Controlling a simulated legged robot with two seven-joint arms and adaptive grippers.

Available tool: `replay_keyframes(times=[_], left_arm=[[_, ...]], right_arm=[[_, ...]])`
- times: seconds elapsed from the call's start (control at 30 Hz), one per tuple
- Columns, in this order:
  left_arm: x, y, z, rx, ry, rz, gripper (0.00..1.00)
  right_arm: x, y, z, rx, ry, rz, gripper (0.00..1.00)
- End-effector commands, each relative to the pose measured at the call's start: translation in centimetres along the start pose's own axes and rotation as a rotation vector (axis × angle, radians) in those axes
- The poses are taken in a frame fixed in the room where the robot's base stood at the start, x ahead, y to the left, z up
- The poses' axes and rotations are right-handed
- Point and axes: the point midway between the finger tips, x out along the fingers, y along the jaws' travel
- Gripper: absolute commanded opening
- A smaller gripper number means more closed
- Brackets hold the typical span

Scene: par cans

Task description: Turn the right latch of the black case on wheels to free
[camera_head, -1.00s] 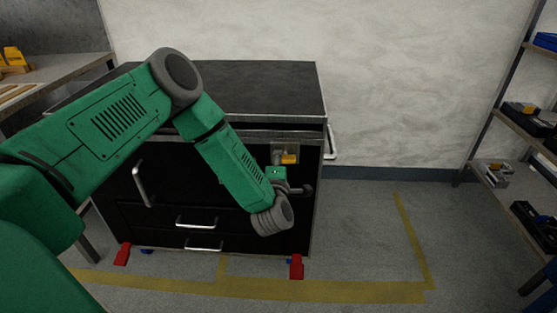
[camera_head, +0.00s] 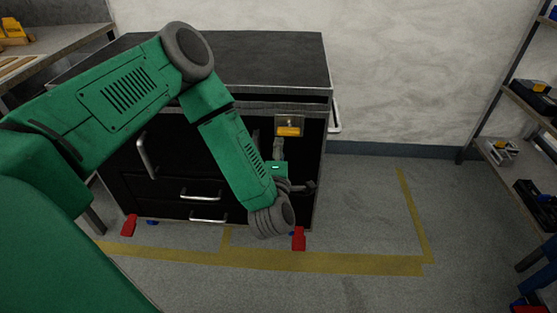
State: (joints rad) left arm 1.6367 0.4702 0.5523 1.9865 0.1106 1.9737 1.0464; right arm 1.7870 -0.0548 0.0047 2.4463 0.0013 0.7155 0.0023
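The black case on wheels (camera_head: 250,60) stands against the wall, with its drawer front facing me. The right latch (camera_head: 289,130) is a yellow handle on a metal plate, high on the right of the front. The yellow handle looks level across the plate. My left gripper (camera_head: 279,147) is just below the latch and points up toward it. It is small in view and partly hidden by my wrist, so its finger opening and any contact with the latch are unclear. My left arm covers the left and middle of the front. My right gripper is out of view.
Silver drawer handles (camera_head: 198,195) stick out of the case front. Red caster pedals (camera_head: 299,238) show at its base. A shelf (camera_head: 545,110) stands at the right and a workbench (camera_head: 60,62) at the left. The floor (camera_head: 370,210) right of the case is clear.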

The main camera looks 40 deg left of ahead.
Motion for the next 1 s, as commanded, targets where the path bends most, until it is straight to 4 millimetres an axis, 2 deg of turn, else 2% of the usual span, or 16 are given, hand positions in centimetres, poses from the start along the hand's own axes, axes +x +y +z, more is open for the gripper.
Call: replay_keyframes(times=[0.2,0.4,1.0], left_arm=[[-2.8,-0.1,0.5,0.005,-0.012,-0.004,0.34],[-3.9,-0.3,0.3,0.005,-0.009,-0.007,0.34],[-4.3,-0.1,0.0,0.001,0.0,0.001,0.34]], right_arm=[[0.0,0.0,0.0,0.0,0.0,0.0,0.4],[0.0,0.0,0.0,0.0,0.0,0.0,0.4],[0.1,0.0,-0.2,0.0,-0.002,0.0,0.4]])
